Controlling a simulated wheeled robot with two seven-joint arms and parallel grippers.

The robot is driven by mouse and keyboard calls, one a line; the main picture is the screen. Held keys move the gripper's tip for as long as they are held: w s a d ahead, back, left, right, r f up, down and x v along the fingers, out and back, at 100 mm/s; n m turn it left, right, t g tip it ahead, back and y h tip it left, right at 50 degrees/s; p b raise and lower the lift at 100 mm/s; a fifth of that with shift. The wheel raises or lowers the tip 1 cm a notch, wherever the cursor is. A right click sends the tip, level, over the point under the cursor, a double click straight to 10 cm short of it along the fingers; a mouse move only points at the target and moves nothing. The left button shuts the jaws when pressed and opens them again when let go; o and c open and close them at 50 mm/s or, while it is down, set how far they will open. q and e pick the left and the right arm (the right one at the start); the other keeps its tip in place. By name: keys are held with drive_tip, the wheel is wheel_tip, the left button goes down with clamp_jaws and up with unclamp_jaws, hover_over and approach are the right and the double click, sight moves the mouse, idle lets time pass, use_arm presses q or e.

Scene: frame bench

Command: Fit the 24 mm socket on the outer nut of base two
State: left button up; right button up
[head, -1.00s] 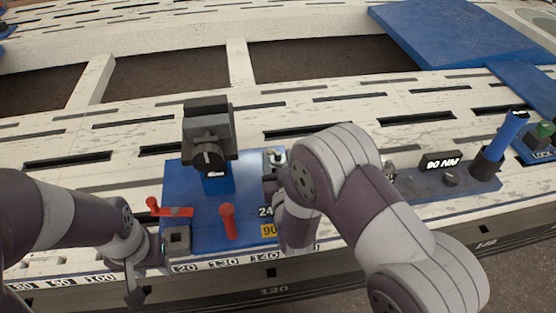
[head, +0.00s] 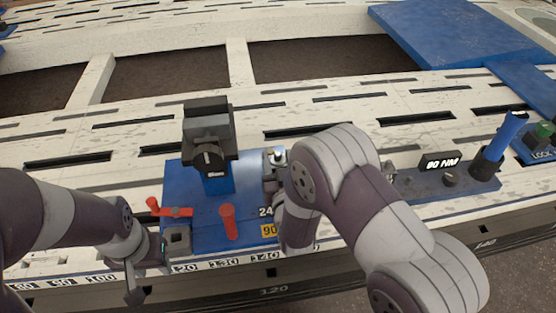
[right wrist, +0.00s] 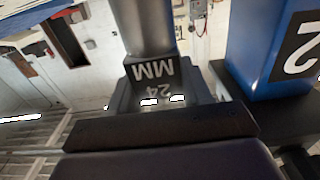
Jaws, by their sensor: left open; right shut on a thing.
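Base two is the blue plate (head: 200,236) with a blue post and a dark clamp head (head: 208,125) on it. The post (right wrist: 270,45) shows a "2" at the right of the right wrist view. My right gripper (head: 270,186) is mostly hidden behind my right forearm. It is shut on the 24 mm socket, a grey piece marked "24 MM" (right wrist: 155,80) with a metal cylinder, right beside the post. A silver top (head: 278,154) shows above this gripper. My left gripper (head: 152,264) is open and empty at the plate's front left corner. I cannot make out the outer nut.
A red lever (head: 172,211) and a red handle (head: 228,221) stand on the plate near my left gripper. Right of my right arm are a "90 NM" display (head: 440,162) and a blue-handled tool (head: 500,140). The slotted bench (head: 90,133) is clear behind the left arm.

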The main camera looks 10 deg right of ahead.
use_arm(q)
drive_tip(key=shift+f+b, duration=0.45)
drive_tip(key=shift+b, duration=0.05)
use_arm(e)
drive_tip(key=shift+f, duration=0.55)
drive_tip(key=o, duration=1.3)
